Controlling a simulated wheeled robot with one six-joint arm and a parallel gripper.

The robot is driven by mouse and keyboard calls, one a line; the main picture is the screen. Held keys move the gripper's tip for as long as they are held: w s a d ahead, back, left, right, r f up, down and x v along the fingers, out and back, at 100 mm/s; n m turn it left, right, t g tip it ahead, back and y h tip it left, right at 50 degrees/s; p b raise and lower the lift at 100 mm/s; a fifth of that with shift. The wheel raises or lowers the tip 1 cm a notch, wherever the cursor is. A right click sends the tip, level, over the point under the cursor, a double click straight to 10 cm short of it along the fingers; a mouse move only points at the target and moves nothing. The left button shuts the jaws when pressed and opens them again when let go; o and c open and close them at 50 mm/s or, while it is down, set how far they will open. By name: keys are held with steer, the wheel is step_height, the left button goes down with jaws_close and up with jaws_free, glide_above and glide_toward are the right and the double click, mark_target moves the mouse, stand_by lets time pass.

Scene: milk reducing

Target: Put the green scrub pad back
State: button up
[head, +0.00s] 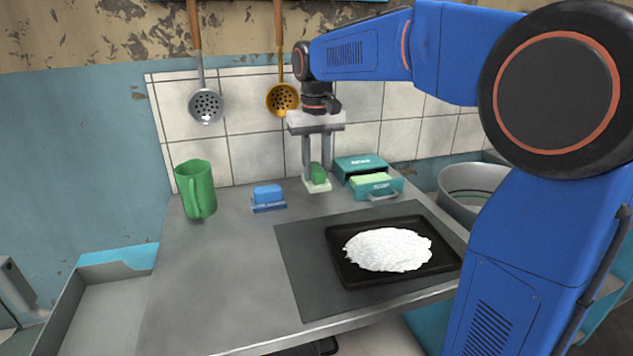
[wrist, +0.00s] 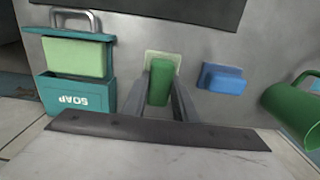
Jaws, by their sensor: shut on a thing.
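The green scrub pad (head: 318,173) is between the fingers of my gripper (head: 317,181), at the back of the metal counter. The pad also shows in the wrist view (wrist: 159,88), upright between the two grey fingers (wrist: 162,98). My gripper points down and is shut on the pad. A pale green holder (head: 318,187) is at the pad's lower end; it also shows behind the pad in the wrist view (wrist: 163,56). I cannot tell whether the pad rests in the holder or is slightly above it.
A blue pad (head: 267,194) on a blue holder stands left of my gripper, with a green mug (head: 196,188) farther left. A teal soap box (head: 360,166) with its drawer open is close on the right. A black tray (head: 345,274) of white powder lies in front.

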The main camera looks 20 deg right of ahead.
mark_target(316, 181)
steer(key=shift+f, duration=1.9)
steer(key=o, duration=1)
steer(key=shift+f, duration=0.1)
steer(key=shift+o, duration=0.2)
step_height(316, 181, up, 12)
steer(key=shift+r, duration=0.15)
